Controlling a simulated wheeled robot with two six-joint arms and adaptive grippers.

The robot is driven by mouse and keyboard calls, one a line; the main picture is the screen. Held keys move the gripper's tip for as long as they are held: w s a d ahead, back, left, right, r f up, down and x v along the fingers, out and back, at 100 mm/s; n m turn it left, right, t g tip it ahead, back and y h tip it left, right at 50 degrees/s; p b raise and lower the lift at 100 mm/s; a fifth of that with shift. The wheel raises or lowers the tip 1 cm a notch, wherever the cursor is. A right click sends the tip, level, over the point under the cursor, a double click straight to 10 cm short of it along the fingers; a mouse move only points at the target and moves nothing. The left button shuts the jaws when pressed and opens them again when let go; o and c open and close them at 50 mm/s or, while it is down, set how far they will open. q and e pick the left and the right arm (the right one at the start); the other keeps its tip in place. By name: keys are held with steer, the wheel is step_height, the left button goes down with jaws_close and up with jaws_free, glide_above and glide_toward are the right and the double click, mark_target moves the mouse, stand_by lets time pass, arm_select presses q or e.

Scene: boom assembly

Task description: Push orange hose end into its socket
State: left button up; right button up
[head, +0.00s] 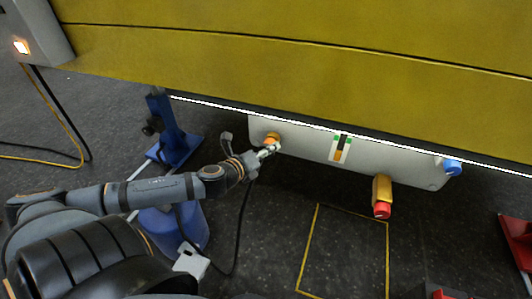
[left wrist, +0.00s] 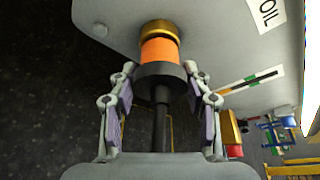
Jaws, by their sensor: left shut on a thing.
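The orange hose end (left wrist: 160,52) has an orange band above a dark collar, with a black hose hanging below. Its upper end meets a brass-coloured socket (left wrist: 157,27) on the grey panel; I see no clear gap, but cannot tell how deep it sits. My left gripper (left wrist: 160,72) has a finger on each side of the collar and is shut on the hose end. In the head view the left gripper (head: 270,150) is at the panel's left part, just below the orange hose end (head: 272,137). My right gripper is not in view.
The grey panel (head: 300,147) hangs under a yellow boom (head: 300,60). A blue fitting (head: 453,167) and a yellow part with a red end (head: 382,195) are farther right. A blue stand (head: 172,135) is at left. Floor inside the yellow outline (head: 345,245) is clear.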

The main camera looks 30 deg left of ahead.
arm_select(q)
steer(key=shift+w+b, duration=0.3)
steer(key=shift+b, duration=0.15)
steer(key=o, duration=1.2)
steer(key=shift+c, duration=0.2)
